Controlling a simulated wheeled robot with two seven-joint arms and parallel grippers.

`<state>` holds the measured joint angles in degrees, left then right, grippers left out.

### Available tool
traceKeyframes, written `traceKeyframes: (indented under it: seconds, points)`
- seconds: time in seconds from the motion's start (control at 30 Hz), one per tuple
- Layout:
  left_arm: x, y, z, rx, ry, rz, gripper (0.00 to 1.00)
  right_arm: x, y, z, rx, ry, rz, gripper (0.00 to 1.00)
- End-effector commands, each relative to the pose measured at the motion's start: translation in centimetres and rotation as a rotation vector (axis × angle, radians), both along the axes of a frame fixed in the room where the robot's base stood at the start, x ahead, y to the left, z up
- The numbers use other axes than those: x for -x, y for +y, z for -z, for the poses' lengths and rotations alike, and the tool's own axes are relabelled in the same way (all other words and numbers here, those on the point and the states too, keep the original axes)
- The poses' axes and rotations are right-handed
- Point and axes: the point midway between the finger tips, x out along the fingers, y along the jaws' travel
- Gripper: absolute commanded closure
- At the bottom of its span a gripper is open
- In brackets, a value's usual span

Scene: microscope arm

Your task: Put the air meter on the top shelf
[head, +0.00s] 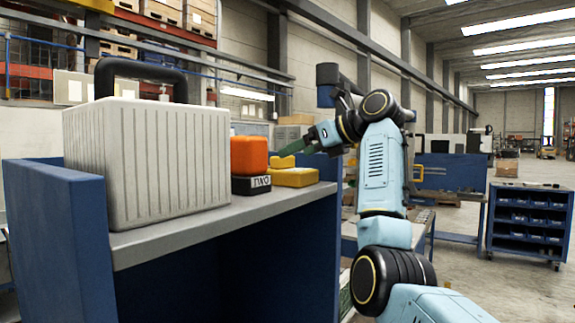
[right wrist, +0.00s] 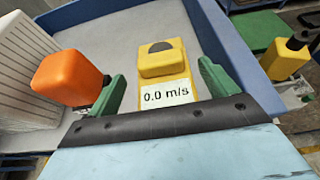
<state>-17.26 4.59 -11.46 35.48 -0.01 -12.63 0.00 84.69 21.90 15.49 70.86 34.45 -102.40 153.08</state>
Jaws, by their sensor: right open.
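The yellow air meter (head: 293,178) lies on the grey top shelf (head: 200,228) of the blue unit, near its right end. In the right wrist view the air meter (right wrist: 163,63) shows a white display reading 0.0 m/s, with a raised yellow block and a dark half-round mark beyond it. My right gripper (head: 306,147) is open above the air meter. In the right wrist view its two green fingers (right wrist: 163,85) stand apart on either side of the meter, with nothing gripped. My left gripper is not in view.
An orange block device (head: 249,155) with a black lettered base stands just left of the meter, close to one finger. A large white ribbed case (head: 148,165) with a black handle fills the shelf's left part. Another yellow item (right wrist: 285,58) shows beyond the blue side panel.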

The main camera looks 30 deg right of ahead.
Motion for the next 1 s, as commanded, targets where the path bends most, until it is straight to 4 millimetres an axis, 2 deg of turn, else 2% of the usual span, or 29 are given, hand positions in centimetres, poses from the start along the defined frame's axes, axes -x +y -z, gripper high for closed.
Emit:
traceKeyframes:
  seconds: [0.1, 0.33, 0.5, 1.0]
  points:
    - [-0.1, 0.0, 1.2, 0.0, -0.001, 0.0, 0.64, 2.2, -0.9, -0.9, 0.0, -0.005, 0.001, 0.15]
    - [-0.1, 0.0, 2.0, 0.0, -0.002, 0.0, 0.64, 4.9, -2.0, -2.2, 0.0, -0.002, 0.0, 0.15]
    - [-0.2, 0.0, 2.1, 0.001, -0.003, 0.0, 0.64, 5.4, -2.2, -2.4, 0.0, 0.0, -0.001, 0.15]
    - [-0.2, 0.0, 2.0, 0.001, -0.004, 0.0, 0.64, 5.4, -2.2, -2.4, 0.0, 0.0, -0.001, 0.15]
